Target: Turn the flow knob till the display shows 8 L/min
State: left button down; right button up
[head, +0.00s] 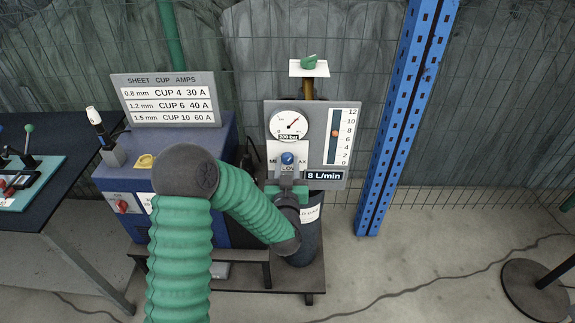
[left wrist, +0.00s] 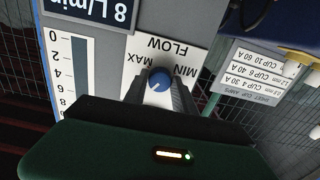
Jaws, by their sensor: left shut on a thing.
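The blue flow knob (head: 288,159) is on the grey regulator panel (head: 350,112), on a white plate marked MIN, MAX and FLOW. The display (head: 324,175) below and right of it reads 8 L/min. The flow scale (head: 334,136) beside it has an orange marker near 8. My left gripper (head: 288,172) reaches up to the knob from below and is shut on it. In the left wrist view the knob (left wrist: 160,80) sits between my two dark fingers, with a white mark on its face. My right gripper is not in view.
A gauge (head: 290,124) marked 200 bar is above the knob, and a green valve (head: 309,62) tops the bottle. A blue welder (head: 165,170) with a cup-and-amps chart (head: 167,99) stands left. A blue post (head: 405,110) stands right. A dark bench (head: 60,215) is far left.

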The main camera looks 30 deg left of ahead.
pick_arm(q)
jog(key=shift+m, duration=0.4)
jog(key=c, duration=1)
grip_release()
jog(key=p+v, duration=0.9)
jog(key=v, duration=0.8)
jog(key=shift+p, duration=0.4)
